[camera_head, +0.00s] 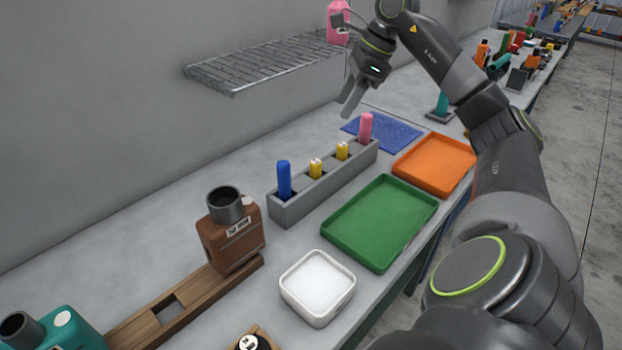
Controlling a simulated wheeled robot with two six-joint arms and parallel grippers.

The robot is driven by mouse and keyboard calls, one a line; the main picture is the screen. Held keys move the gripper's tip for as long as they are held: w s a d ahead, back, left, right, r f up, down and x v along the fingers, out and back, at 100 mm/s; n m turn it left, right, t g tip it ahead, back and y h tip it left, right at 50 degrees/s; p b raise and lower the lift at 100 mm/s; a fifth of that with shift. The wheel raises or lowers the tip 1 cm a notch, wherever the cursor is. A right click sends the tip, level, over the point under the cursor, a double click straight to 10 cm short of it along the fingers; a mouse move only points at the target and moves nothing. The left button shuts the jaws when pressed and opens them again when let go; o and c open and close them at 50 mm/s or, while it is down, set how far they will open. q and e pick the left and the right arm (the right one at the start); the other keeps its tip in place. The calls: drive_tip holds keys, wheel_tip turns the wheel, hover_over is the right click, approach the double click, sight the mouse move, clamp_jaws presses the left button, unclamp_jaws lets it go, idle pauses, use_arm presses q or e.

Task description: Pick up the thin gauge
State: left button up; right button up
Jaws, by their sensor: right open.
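A long grey rack (325,187) stands on the bench and holds upright gauges. From left to right these are a blue gauge (284,178), two short yellow gauges (315,168) (342,151) and a pink gauge (365,127). I cannot tell from here which one is the thin gauge. My right gripper (351,98) is open and empty, above and behind the pink end of the rack, with its fingers pointing down. It touches no gauge. My left gripper is not in view.
A green tray (345,249), an orange tray (400,169) and a white bin (291,302) lie in front of the rack. A blue mat (393,136) lies behind its right end. A wire shelf (230,86) hangs on the wall.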

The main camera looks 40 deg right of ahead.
drive_tip(key=p, duration=0.2)
hover_over(318, 161)
drive_tip(key=s+d, duration=0.1)
wheel_tip(318, 161, down, 11)
drive_tip(key=shift+s+d+r, duration=0.1)
drive_tip(key=shift+s+d, duration=0.05)
drive_tip(key=p+x, duration=0.2)
drive_tip(key=x, duration=0.2)
drive_tip(key=shift+f, duration=0.7)
drive_tip(key=c, duration=1)
wheel_tip(318, 161, up, 10)
drive_tip(key=b, duration=0.2)
